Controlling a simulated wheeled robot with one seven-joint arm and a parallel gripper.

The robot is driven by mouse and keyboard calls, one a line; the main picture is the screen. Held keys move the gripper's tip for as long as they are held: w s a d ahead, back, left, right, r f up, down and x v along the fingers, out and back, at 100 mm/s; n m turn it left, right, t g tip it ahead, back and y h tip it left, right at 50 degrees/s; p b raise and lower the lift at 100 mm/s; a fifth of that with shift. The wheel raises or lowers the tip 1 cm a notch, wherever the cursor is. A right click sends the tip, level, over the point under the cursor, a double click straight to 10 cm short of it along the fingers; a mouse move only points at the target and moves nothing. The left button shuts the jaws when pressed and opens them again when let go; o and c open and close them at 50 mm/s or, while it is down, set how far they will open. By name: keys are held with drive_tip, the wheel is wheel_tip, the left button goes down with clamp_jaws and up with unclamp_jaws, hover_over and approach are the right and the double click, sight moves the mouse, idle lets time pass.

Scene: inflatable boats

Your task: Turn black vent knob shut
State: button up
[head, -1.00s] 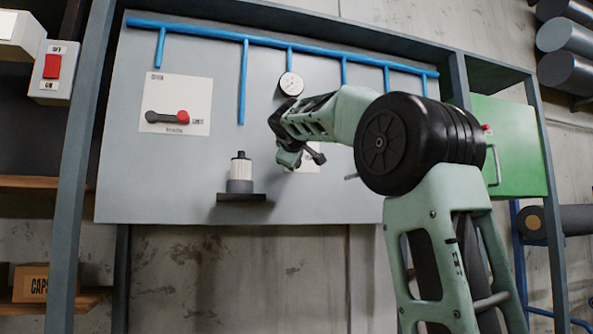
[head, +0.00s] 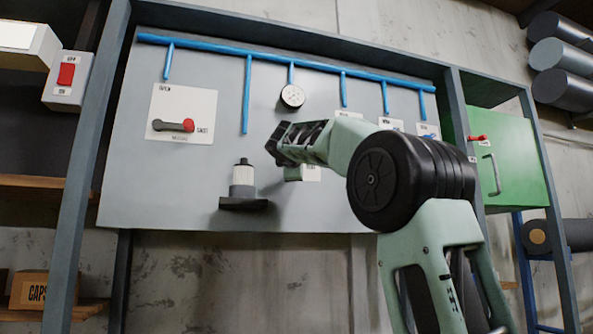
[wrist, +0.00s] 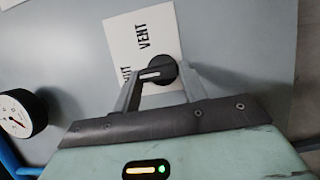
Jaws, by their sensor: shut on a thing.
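The black vent knob (wrist: 163,66) sits on a white plate (wrist: 139,40) marked VENT, in the wrist view. A white line on the knob points left, towards a partly hidden word ending in "UT". My gripper (wrist: 157,79) has one finger on each side of the knob and is shut on it. In the head view the plate's edge (head: 313,174) shows beside my wrist; the knob and my fingertips are hidden there behind my arm.
A round gauge (head: 292,96) is above my wrist, under the blue pipes (head: 290,62). A red-ended lever (head: 174,125) and a white filter on a dark bracket (head: 243,203) are to the left. A green cabinet (head: 512,170) is at right.

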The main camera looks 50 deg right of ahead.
drive_tip(key=shift+r, duration=0.15)
drive_tip(key=o, duration=0.9)
drive_tip(key=shift+o, duration=0.2)
drive_tip(key=b+v, duration=0.6)
drive_tip(key=v, duration=1.1)
drive_tip(key=shift+s+a+b, duration=0.15)
drive_tip(key=shift+b, duration=0.15)
